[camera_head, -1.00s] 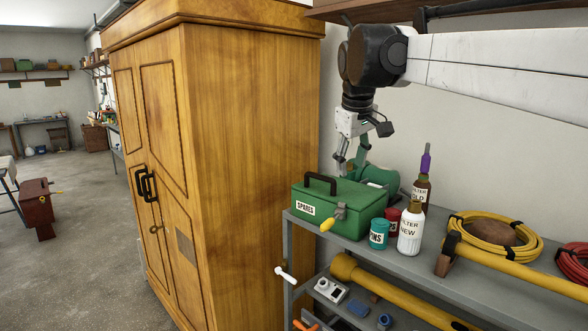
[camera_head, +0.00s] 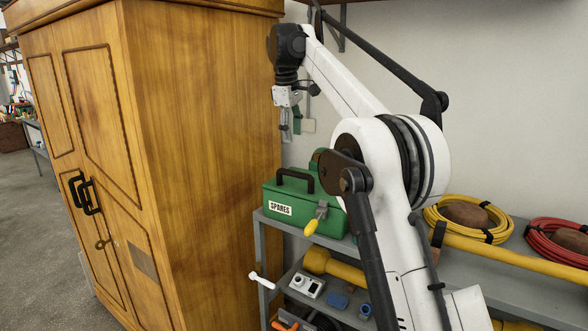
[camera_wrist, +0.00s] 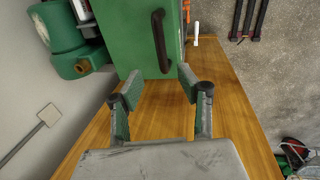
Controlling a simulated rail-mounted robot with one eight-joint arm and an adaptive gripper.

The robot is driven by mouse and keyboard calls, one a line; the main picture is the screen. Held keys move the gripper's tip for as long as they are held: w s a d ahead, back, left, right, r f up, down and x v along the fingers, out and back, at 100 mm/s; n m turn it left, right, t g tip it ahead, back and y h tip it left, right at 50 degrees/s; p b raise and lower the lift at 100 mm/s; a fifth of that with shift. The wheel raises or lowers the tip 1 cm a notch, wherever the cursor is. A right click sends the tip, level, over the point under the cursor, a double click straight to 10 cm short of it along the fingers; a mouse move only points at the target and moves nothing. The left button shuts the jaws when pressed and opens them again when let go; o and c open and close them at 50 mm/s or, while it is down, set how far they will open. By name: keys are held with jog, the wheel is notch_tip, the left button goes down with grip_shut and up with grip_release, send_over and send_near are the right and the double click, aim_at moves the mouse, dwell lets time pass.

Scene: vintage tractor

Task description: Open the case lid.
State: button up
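The green case (camera_head: 285,221), labelled SPARES, stands on the top of a grey shelf unit beside the wooden cabinet. Its lid looks shut. A black handle (camera_head: 296,178) sits on the lid, and it also shows in the wrist view (camera_wrist: 161,40). A metal latch (camera_head: 322,210) with a yellow piece (camera_head: 311,227) is at the front right. My gripper (camera_head: 291,130) hangs above the case, near the cabinet's side and the wall, apart from the lid. In the wrist view my gripper (camera_wrist: 153,88) has its fingers spread, with nothing between them and the case beyond the tips.
The tall wooden cabinet (camera_head: 208,150) stands close to the left of the case. A green rounded object (camera_wrist: 58,32) lies behind the case by the wall. My arm hides part of the shelf to the right. Yellow (camera_head: 465,236) and red (camera_head: 560,252) cable coils lie farther right.

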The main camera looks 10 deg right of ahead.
aim_at(297, 172)
jog(key=f, duration=0.4)
jog(key=w+d+f, duration=0.1)
jog(key=f, duration=0.4)
jog(key=d+f, duration=0.1)
jog(key=f, duration=0.3)
jog(key=shift+w+f, duration=0.2)
jog(key=shift+w, duration=0.2)
grip_shut()
